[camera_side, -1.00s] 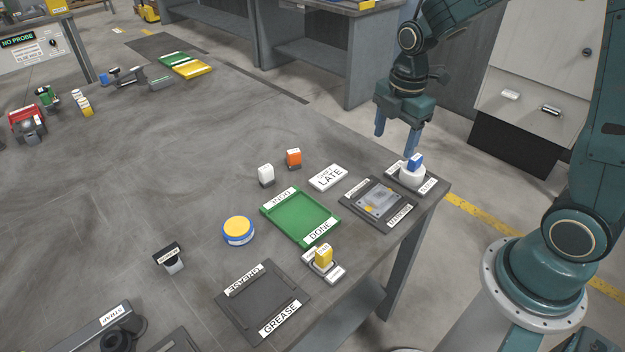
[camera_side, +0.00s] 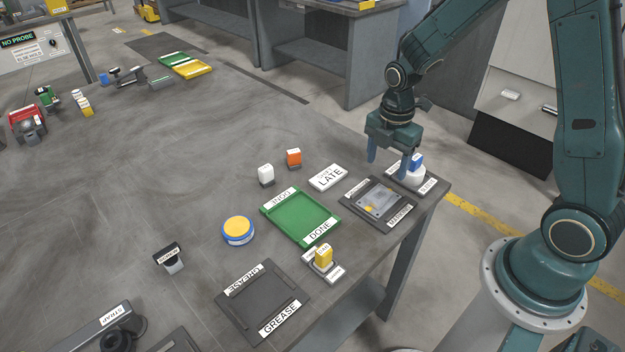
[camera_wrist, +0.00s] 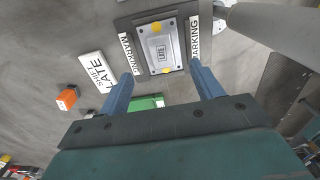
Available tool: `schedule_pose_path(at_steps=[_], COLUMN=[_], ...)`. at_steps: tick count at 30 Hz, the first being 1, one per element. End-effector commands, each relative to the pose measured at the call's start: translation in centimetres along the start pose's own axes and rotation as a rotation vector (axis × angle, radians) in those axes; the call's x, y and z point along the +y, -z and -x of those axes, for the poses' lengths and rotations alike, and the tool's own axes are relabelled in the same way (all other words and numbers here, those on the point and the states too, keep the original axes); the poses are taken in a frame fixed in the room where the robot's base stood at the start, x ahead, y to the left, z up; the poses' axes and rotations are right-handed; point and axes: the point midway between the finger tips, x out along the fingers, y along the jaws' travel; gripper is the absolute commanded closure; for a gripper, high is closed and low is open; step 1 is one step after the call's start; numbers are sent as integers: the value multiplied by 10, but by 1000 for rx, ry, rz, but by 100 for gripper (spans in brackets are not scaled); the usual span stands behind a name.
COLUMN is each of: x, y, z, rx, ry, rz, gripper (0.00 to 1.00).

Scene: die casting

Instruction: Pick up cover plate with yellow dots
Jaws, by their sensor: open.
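The cover plate (camera_side: 379,200) is a grey metal plate with yellow dots, lying on the dark marking tray (camera_side: 403,221) near the table's right corner. In the wrist view the plate (camera_wrist: 158,51) shows a yellow dot near its top and bottom edges and a small label in the middle. My gripper (camera_side: 389,168) is open and empty, above and a little behind the marking tray. In the wrist view its two fingers (camera_wrist: 162,80) are spread, with the plate ahead of them and apart from them.
A white-and-blue stamp (camera_side: 413,176) stands close behind the tray, near my gripper. A white late plate (camera_side: 328,178) and the green done tray (camera_side: 299,216) lie to the left. A grease tray (camera_side: 262,301) and yellow-blue tin (camera_side: 238,230) are nearer the front.

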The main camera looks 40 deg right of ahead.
Motion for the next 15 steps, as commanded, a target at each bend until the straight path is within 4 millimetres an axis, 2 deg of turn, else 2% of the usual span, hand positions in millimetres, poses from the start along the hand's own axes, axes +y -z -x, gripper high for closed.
schedule_pose_path(at_steps=[3,7,15], x=[-1,-1,-1], y=[0,0,0], z=[-16,-29,-37], rx=[1,1,0], ry=[3,3,0], rz=[0,0,0], gripper=[35,35,35])
